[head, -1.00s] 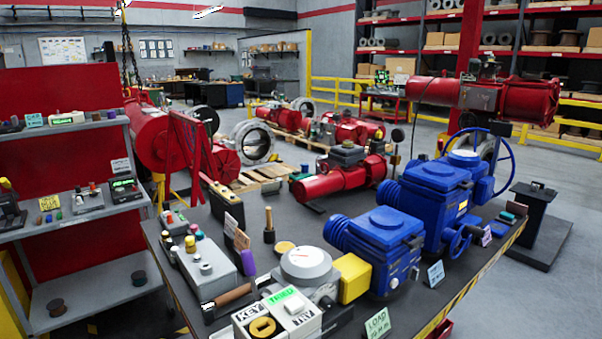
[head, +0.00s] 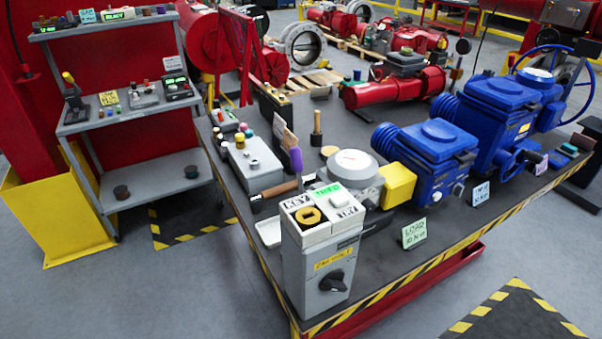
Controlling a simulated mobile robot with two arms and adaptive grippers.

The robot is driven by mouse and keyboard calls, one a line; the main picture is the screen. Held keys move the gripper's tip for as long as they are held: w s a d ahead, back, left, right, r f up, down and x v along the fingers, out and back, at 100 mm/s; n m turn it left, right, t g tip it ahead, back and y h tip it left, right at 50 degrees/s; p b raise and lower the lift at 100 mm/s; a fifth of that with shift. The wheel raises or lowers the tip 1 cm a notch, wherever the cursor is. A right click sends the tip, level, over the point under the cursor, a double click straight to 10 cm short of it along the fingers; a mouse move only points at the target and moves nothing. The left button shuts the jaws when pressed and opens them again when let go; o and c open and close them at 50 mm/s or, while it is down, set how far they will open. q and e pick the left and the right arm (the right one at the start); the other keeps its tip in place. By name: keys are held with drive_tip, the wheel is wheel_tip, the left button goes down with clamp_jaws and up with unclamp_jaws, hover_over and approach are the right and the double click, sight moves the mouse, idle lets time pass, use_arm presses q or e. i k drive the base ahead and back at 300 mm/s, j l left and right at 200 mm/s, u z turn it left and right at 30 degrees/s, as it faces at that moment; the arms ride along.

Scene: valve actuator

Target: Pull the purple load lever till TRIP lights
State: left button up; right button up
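The purple grip of the load lever (head: 296,160) stands nearly upright on the bench, left of a round white-faced dial gauge (head: 352,163). The lever's lower end is hidden behind the grey control box. That box (head: 318,262) stands at the bench's front corner, with KEY and TRY tiles, a yellow ring, a small green panel (head: 327,190) and a black rotary knob (head: 332,281) on its front. The green panel's small text looks like TRIED, but I cannot read it surely. A green card (head: 413,233) reads LOAD. Neither of my grippers is in view.
The gauge joins a yellow block (head: 398,184) and a blue actuator (head: 426,152). A grey button box (head: 253,165) and a brown handle (head: 280,189) are left of the lever. A grey shelf (head: 150,123) stands at left. The floor in front of the bench is clear.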

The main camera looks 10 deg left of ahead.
sight(295, 152)
drive_tip(key=i+l+u, duration=0.1)
drive_tip(key=l+u, duration=1.1)
drive_tip(key=i+l, duration=0.05)
